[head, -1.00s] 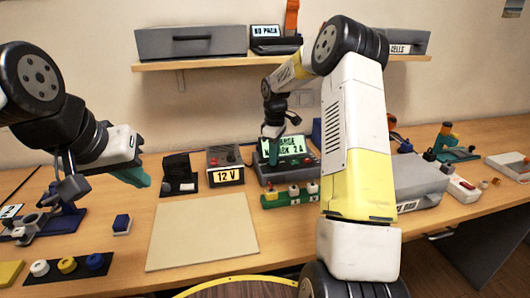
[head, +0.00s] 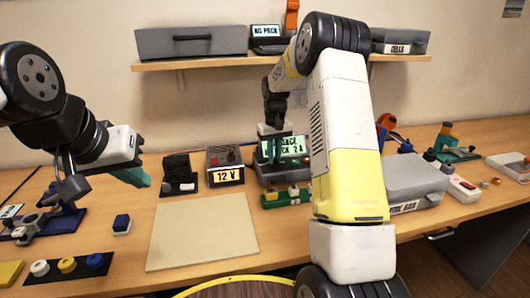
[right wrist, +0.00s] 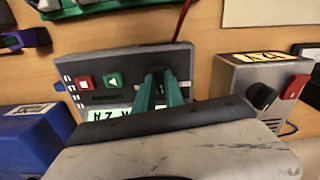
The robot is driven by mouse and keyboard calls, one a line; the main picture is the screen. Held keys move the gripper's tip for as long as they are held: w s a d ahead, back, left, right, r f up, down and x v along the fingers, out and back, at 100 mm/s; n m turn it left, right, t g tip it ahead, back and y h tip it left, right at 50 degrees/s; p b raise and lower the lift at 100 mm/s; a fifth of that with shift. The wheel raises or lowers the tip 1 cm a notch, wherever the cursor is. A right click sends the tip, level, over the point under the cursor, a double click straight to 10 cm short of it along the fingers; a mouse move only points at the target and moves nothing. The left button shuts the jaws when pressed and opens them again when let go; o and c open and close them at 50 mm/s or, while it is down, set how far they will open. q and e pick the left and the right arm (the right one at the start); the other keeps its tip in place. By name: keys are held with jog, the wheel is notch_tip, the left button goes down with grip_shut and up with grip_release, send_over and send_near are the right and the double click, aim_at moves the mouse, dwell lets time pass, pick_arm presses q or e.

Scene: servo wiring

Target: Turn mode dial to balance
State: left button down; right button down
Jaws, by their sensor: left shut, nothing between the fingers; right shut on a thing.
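The charger (head: 272,177) stands at the back middle of the bench, with a lit green screen (head: 293,145) that reads "...ANCE" over "...CK 2A", partly covered. In the right wrist view the charger's face (right wrist: 130,60) shows upside down, with a red button (right wrist: 84,82) and a green button (right wrist: 113,79). My right gripper (right wrist: 160,88) is shut on the dark mode dial (right wrist: 155,73), most of which its teal fingers hide. In the head view my right arm covers part of the charger. My left gripper (head: 136,177) is shut and empty, above the left of the bench.
A 12 V supply (head: 226,176) stands left of the charger; it also shows in the right wrist view (right wrist: 232,78). A green block with several knobs (head: 272,202) sits in front of the charger. A grey case (head: 418,178) lies to the right. The beige mat (head: 200,235) is clear.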

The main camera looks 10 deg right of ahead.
jog(key=shift+m, duration=0.6)
jog(key=c, duration=1.4)
grip_release()
jog(key=shift+c, duration=0.2)
jog(key=shift+r, duration=3.95)
